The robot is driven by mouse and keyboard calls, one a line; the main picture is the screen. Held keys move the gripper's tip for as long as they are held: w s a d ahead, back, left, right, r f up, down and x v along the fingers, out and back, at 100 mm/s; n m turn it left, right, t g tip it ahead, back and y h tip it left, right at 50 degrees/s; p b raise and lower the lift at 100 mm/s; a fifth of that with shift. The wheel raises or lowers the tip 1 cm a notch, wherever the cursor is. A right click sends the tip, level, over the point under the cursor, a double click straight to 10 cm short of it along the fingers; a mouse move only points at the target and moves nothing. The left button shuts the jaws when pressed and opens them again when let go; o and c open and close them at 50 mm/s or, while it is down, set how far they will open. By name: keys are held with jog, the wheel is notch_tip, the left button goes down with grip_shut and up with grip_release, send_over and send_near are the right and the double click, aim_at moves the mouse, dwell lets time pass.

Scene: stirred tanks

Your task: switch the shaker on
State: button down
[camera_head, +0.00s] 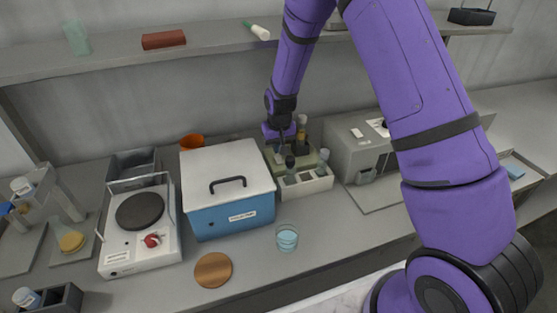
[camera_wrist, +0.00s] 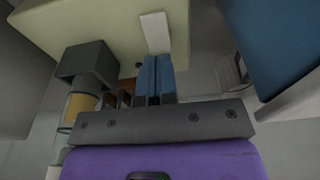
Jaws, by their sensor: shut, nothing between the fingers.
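The shaker (camera_head: 306,186) appears to be the low white unit with a pale green top at the back middle, with several capped vials standing on it in dark holders. In the wrist view its pale green surface (camera_wrist: 100,22) fills the upper left, with a white rectangular piece (camera_wrist: 155,33) on it. My gripper (camera_head: 281,146) is over the shaker's back left part in the head view. Its blue fingers (camera_wrist: 155,66) are shut and empty, their tips just below the white piece; I cannot tell whether they touch it. My gripper partly hides the shaker's left side in the head view.
A blue box with a white lid (camera_head: 228,166) stands close left of the shaker; its blue side (camera_wrist: 270,40) also shows in the wrist view. A dark holder (camera_wrist: 88,62) is near the fingers. A grey machine (camera_head: 355,150) stands right. A glass beaker (camera_head: 287,238) is in front.

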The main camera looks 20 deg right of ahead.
aim_at(278, 157)
jog(key=shift+f, duration=0.7)
dwell(0.6)
notch_tip(278, 157, up, 7)
dwell(1.0)
dwell(0.5)
